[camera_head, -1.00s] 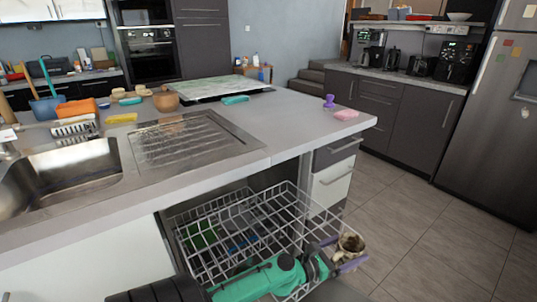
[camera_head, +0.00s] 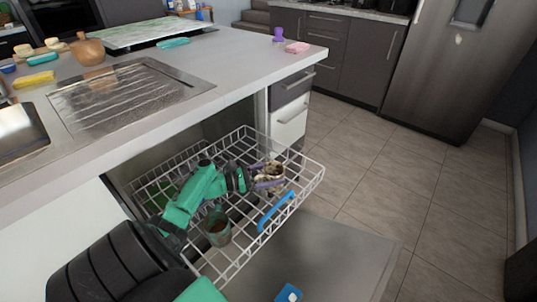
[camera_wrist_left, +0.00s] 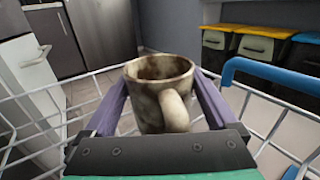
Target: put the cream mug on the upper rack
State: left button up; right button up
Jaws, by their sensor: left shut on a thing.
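The cream mug (camera_head: 270,174) has dark brown stains and is in my left gripper (camera_head: 264,183), above the far right part of the wire upper rack (camera_head: 308,180). In the left wrist view the mug (camera_wrist_left: 158,92) is upright between the two purple fingers of the left gripper (camera_wrist_left: 160,100), with its handle toward the camera. The gripper is shut on it. I cannot tell whether the mug's base touches the rack wires. My right gripper does not show.
The rack is pulled out under the counter (camera_head: 150,125) and has a blue handle (camera_head: 277,212) at its front. A stained glass (camera_head: 217,228) stands in the rack near my arm. The open dishwasher door (camera_head: 335,255) lies below. Bins (camera_wrist_left: 258,48) stand beyond.

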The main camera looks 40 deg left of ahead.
pick_arm(q)
jog(key=shift+f, duration=0.7)
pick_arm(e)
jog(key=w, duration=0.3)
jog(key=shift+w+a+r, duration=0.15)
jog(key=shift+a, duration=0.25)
pick_arm(q)
jog(key=shift+f, duration=0.1)
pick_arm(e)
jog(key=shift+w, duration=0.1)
pick_arm(q)
jog(key=o, duration=1.3)
jog(key=shift+s+a, duration=0.1)
jog(key=shift+s, duration=0.05)
jog(key=v, duration=1.1)
jog(key=shift+s+a, duration=0.1)
jog(key=shift+s, duration=0.2)
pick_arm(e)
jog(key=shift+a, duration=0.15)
